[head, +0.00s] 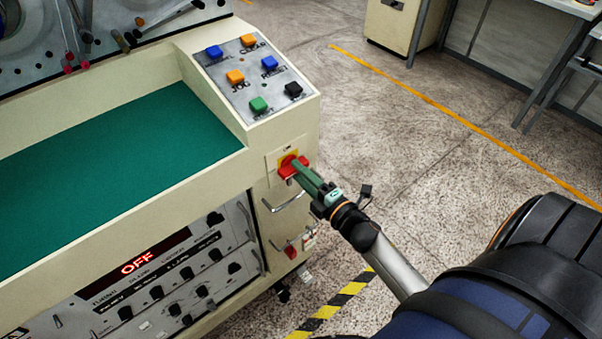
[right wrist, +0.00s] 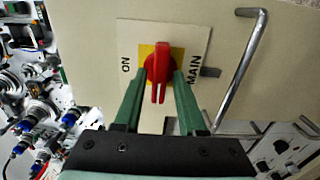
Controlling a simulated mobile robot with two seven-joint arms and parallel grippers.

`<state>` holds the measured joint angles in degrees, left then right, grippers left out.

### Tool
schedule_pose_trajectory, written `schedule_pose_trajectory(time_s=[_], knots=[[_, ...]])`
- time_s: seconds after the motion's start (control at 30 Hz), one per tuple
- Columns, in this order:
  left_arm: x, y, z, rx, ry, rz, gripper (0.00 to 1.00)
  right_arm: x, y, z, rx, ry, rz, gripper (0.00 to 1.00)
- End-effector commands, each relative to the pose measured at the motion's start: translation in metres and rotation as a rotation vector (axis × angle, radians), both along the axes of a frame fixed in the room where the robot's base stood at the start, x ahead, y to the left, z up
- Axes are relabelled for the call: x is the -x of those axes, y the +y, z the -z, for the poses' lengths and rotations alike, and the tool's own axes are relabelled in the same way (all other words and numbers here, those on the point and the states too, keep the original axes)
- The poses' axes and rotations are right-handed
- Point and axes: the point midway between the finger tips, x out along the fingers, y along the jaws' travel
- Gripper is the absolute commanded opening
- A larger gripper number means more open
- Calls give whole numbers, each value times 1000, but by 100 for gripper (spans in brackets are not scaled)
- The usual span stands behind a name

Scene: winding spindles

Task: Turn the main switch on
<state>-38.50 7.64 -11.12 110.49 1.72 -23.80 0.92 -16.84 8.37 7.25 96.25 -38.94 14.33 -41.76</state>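The main switch is a red rotary knob (head: 284,171) on a yellow backing, on the right end face of the cream machine. In the right wrist view the red knob (right wrist: 159,66) sits on a pale plate (right wrist: 127,30) lettered ON and MAIN. My right gripper (head: 297,169) is at the switch. In the right wrist view its green fingers (right wrist: 159,80) stand either side of the knob's grip, with a small gap showing on each side, so it looks open around it. A display (head: 138,263) on the machine's front reads OFF. My left gripper is not in view.
A metal handle (head: 287,203) is just below the switch, and another red knob (head: 291,251) is lower down. A panel of coloured buttons (head: 250,77) is above. A green work surface (head: 110,150) lies to the left. The floor to the right is open.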

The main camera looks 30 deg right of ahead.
Motion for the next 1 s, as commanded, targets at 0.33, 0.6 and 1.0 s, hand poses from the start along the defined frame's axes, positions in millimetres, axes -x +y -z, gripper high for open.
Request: schedule_pose_trajectory(time_s=[0.33,0.6,1.0], knots=[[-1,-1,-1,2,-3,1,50,0,0,0,0,0,0,0],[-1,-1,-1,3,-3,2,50,0,0,0,0,0,0,0],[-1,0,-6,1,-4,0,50,0,0,-1,-69,5,0,0]])
